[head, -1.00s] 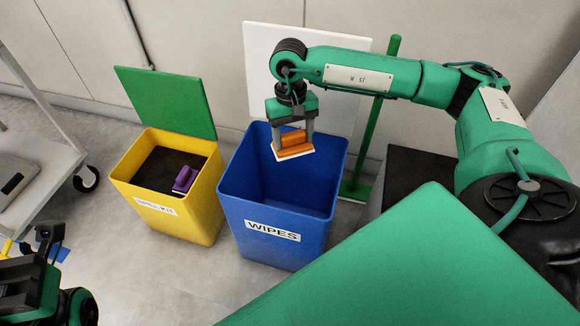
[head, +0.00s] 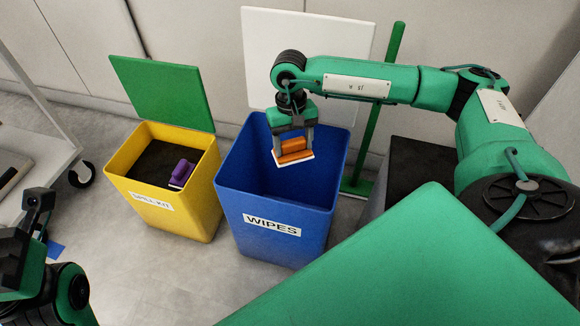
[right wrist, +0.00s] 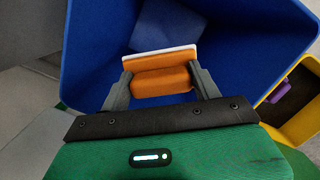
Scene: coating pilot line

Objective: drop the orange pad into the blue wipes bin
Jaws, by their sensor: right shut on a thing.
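The orange pad (head: 293,147) has an orange grip block and a white face. My right gripper (head: 293,140) is shut on its grip block and holds it over the open mouth of the blue wipes bin (head: 272,227). In the right wrist view the pad (right wrist: 160,75) sits between the fingers of the right gripper (right wrist: 161,84), with the blue bin's inside (right wrist: 105,40) behind it. The bin's front label reads WIPES. My left gripper (head: 25,222) is at the lower left, away from the bins; its fingers look apart.
A yellow bin (head: 190,210) with a raised green lid (head: 162,92) stands just left of the blue bin and holds a purple-handled pad (head: 181,173). A white panel (head: 300,50) and a green post (head: 387,90) stand behind. A wheeled cart (head: 30,150) is at the left.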

